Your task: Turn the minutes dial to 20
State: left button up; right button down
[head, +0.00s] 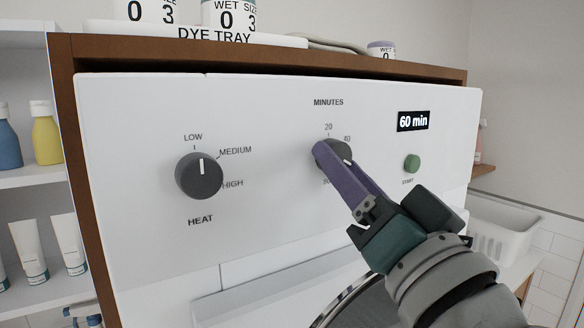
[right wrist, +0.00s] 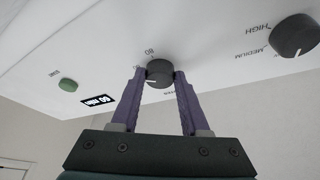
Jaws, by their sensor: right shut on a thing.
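The minutes dial (head: 339,147) is a dark round knob on the white panel, under the word MINUTES. Labels 20 and 40 show above it; other labels are partly hidden by my gripper. Its white mark shows at its lower right, past 40. The display (head: 413,121) reads 60 min. My right gripper (head: 326,155) has its purple fingers at the dial. In the right wrist view, the dial (right wrist: 160,71) sits between the two fingertips, one on each side, and they are shut on it. My left gripper is not in view.
The heat dial (head: 199,176) is to the left, its mark pointing up. The green start button (head: 412,163) is to the right. A dye tray (head: 228,37) and containers stand on top. Shelves with bottles (head: 46,134) are at far left. A white basket (head: 503,226) is at right.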

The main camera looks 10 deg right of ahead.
jog(key=shift+f+n, duration=0.1)
jog(key=shift+n, duration=0.4)
jog(key=n+g+y+b, duration=0.1)
jog(key=n+y, duration=0.2)
jog(key=n, duration=0.4)
jog(key=d+n+g+y, duration=0.1)
jog(key=n+g+y, duration=0.1)
jog(key=n, duration=0.5)
jog(key=n+g+y+b, duration=0.1)
jog(key=n+y, duration=0.3)
jog(key=n, duration=0.2)
jog(key=shift+w+d+r+n+g+y+b, duration=0.2)
jog(key=shift+r+n+g+y+b, duration=0.1)
jog(key=shift+n+g+b, duration=0.1)
jog(key=n+g+p, duration=0.1)
jog(key=n, duration=0.2)
jog(key=shift+r, duration=0.1)
jog(key=n, duration=0.1)
jog(key=n+g+p, duration=0.1)
jog(key=n, duration=0.1)
jog(key=n+p, duration=0.1)
jog(key=shift+r+n+g, duration=0.25)
jog(key=shift+n+g, duration=0.05)
jog(key=shift+g, duration=0.1)
jog(key=shift+n+g+p, duration=0.4)
jog(key=shift+n+p, duration=0.4)
jog(key=shift+n, duration=0.1)
jog(key=shift+f, duration=0.1)
